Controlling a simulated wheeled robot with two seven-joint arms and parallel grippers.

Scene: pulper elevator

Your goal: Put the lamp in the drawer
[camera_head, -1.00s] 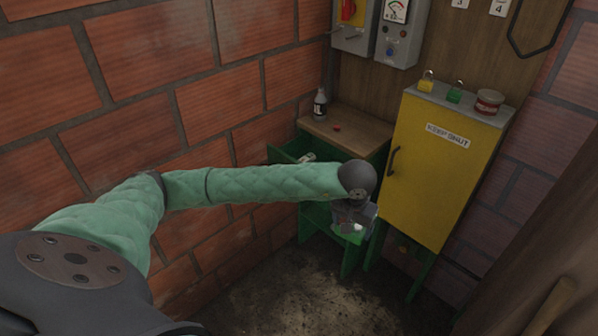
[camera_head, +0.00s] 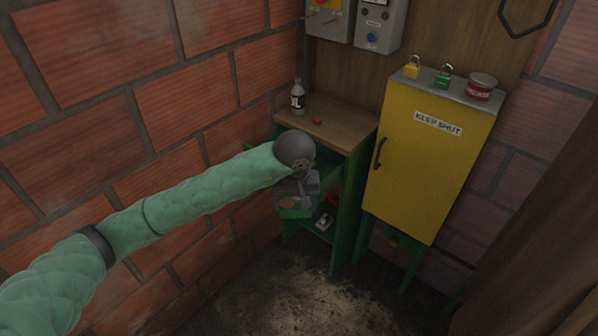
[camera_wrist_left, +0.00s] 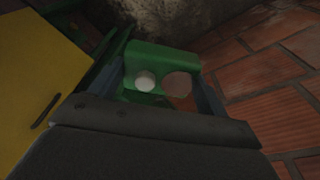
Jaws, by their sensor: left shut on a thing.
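In the left wrist view the green lamp (camera_wrist_left: 160,58) shows a white disc and a larger pinkish disc. My left gripper (camera_head: 296,196) is shut on it and holds it in the air before the left part of the green cabinet. The drawer (camera_head: 260,150) is under the cabinet's wooden top; a green edge of it sticks out left of my arm, so it looks pulled out. My wrist hides most of the drawer and its inside. My right gripper is out of view.
A bottle (camera_head: 297,97) and a small red object (camera_head: 317,121) stand on the wooden top (camera_head: 345,130). A pale object (camera_head: 325,222) lies on the low shelf. A yellow cabinet (camera_head: 425,165) stands to the right, a brick wall (camera_head: 90,120) to the left.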

